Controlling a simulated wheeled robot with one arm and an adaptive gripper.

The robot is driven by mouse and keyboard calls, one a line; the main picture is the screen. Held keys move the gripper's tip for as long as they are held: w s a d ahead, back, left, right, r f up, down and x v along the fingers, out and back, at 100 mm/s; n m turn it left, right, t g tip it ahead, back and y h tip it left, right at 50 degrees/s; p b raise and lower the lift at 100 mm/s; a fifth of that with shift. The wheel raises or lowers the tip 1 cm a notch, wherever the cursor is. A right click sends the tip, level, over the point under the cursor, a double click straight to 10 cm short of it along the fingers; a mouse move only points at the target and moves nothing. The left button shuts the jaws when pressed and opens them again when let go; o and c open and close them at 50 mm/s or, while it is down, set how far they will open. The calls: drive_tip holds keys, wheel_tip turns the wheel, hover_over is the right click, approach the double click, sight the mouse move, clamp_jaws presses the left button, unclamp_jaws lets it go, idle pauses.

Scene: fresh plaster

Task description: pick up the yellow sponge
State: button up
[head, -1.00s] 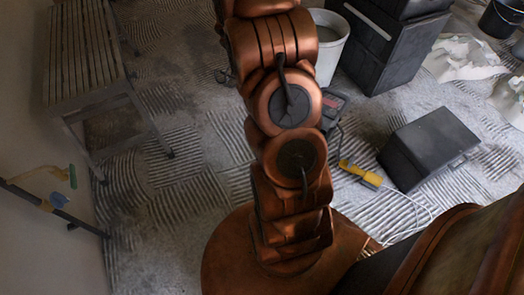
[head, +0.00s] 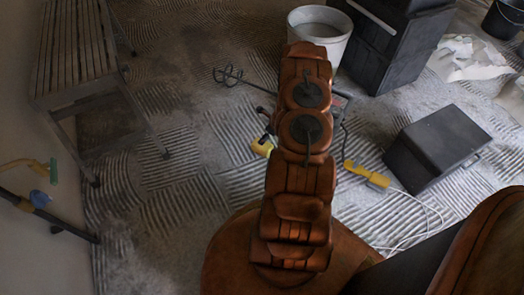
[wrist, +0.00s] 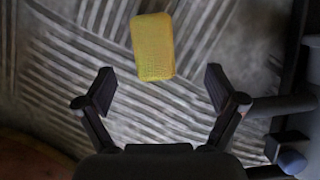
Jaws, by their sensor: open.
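The yellow sponge (wrist: 153,47) lies on the ridged floor, near the top centre of the wrist view. In the head view a yellow piece, seemingly the sponge (head: 262,147), shows just left of my arm, partly covered. My gripper (wrist: 160,88) is open and empty in the wrist view, its two fingers spread wide. The sponge appears beyond the fingertips, roughly in line with the gap and slightly left of its middle. It is not between the fingers. The head view mostly hides my gripper behind the arm.
A yellow power strip (head: 366,174) with a white cable lies right of my arm, near a black box (head: 436,146). A white bucket (head: 320,28) stands behind, with a mixer paddle (head: 232,75) nearby. A slatted bench (head: 78,50) stands at left.

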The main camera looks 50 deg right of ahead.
sight(262, 148)
drive_tip(key=shift+s+a+f+n+y, duration=0.15)
drive_tip(key=shift+a+f+n, duration=0.05)
drive_tip(key=shift+f, duration=0.3)
drive_tip(key=shift+s+a+f+n+y, duration=0.15)
drive_tip(key=shift+f+n, duration=0.05)
drive_tip(key=shift+f, duration=0.25)
drive_tip(key=shift+a+f, duration=0.1)
drive_tip(key=shift+f, duration=0.25)
drive_tip(key=shift+b+x, duration=1.6)
drive_tip(key=shift+x, duration=1.9)
drive_tip(key=shift+w+f, duration=0.1)
drive_tip(key=shift+f, duration=0.05)
drive_tip(key=shift+c, duration=0.2)
drive_tip(key=c, duration=1.1)
